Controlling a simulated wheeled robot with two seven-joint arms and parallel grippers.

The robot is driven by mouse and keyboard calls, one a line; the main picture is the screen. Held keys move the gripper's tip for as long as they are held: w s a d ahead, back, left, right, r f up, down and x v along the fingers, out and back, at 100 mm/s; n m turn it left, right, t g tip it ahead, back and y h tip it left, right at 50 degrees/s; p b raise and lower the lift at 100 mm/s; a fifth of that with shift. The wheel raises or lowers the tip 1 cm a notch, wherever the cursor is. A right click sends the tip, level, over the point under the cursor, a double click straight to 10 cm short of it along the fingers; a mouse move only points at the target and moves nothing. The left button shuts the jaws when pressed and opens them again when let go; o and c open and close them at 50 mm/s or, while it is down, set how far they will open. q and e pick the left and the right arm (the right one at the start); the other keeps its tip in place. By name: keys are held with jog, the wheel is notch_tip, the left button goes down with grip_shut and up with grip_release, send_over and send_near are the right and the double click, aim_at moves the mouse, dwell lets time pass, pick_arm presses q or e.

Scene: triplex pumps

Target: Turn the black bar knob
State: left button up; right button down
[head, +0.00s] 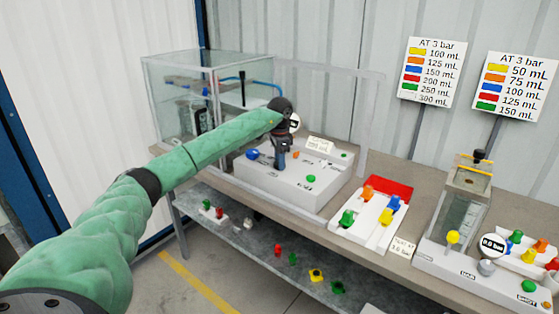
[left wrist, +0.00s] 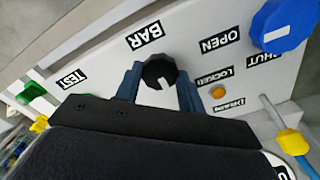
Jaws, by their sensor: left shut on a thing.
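The black bar knob (left wrist: 159,72) shows in the left wrist view, beside the BAR label, on the white panel. It has a white mark pointing toward the lower side of the picture. My left gripper (left wrist: 160,85) has its blue fingers on both sides of the knob and is shut on it. In the head view my left gripper (head: 281,155) reaches down onto the white control box (head: 300,190), and its fingers hide the knob there. My right gripper is in neither view.
A glass tank (head: 180,90) stands behind. A tray (head: 367,232) with coloured pieces lies to the right.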

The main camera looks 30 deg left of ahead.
pick_arm(q)
jog(key=shift+w+r, duration=0.1)
jog(key=shift+r, duration=0.1)
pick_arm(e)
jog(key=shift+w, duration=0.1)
pick_arm(q)
jog(key=o, duration=1)
jog(key=shift+f, duration=0.1)
jog(key=shift+r, duration=0.5)
notch_tip(320, 180, up, 6)
jog(key=shift+f+b, duration=0.1)
jog(key=shift+b, duration=0.8)
jog(key=shift+r, duration=0.5)
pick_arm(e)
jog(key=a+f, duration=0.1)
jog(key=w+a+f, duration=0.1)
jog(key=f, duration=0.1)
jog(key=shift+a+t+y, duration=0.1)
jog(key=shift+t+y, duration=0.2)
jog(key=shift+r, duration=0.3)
